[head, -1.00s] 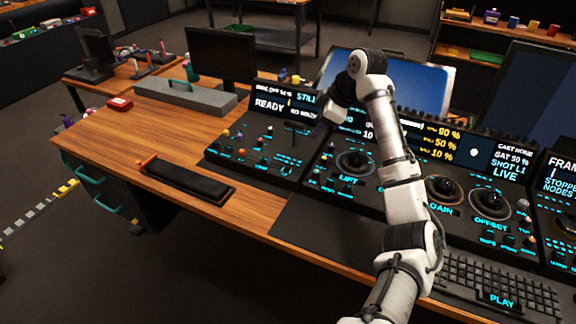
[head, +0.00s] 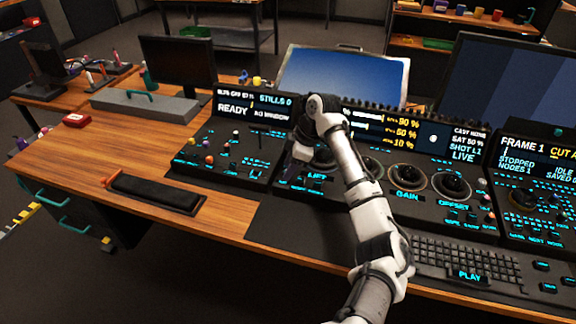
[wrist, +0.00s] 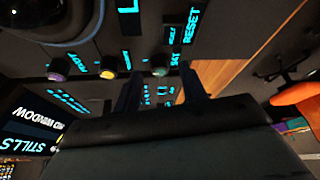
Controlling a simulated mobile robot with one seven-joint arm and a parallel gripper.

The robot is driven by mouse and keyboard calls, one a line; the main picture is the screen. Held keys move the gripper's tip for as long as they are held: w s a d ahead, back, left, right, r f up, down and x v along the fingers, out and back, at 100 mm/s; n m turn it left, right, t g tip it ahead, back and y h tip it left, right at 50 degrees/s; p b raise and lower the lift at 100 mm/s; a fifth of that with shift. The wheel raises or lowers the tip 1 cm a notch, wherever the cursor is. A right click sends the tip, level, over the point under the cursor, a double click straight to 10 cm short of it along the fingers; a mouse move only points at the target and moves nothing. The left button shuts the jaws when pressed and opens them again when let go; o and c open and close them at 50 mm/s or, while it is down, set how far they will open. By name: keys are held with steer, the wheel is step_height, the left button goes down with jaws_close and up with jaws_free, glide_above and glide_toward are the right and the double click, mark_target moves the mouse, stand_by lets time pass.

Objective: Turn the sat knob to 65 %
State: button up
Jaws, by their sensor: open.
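My gripper (head: 299,156) hangs low over the left part of the middle trackball panel (head: 290,197) in the head view. In the wrist view my gripper (wrist: 163,88) is open and empty, its two dark fingers apart. A small knob with a greenish cap (wrist: 158,69) shows just beyond and between the fingertips, beside a label that seems to read SAT. I cannot tell if either finger touches it. In the head view the arm hides this knob. The right status display (head: 467,142) reads SAT 50 %.
In the wrist view, similar knobs with a yellowish cap (wrist: 108,67) and a purple cap (wrist: 57,71) stand in a row with it. A large trackball ring (wrist: 68,18) lies at the upper left. Upright displays (head: 246,106) rise behind the panel. A keyboard (head: 465,262) lies at front right.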

steer(key=shift+a+f, duration=0.25)
steer(key=shift+f, duration=0.35)
jaws_close()
steer(key=m+t+p, duration=0.1)
steer(key=m, duration=0.1)
steer(key=m+p, duration=0.1)
steer(key=m, duration=0.1)
steer(key=shift+s+a+r+t, duration=0.1)
steer(key=shift+s+t, duration=0.1)
steer(key=shift+t, duration=0.2)
steer(key=shift+m+t+h+p, duration=0.6)
steer(key=shift+m+p, duration=0.45)
steer(key=shift+m, duration=0.85)
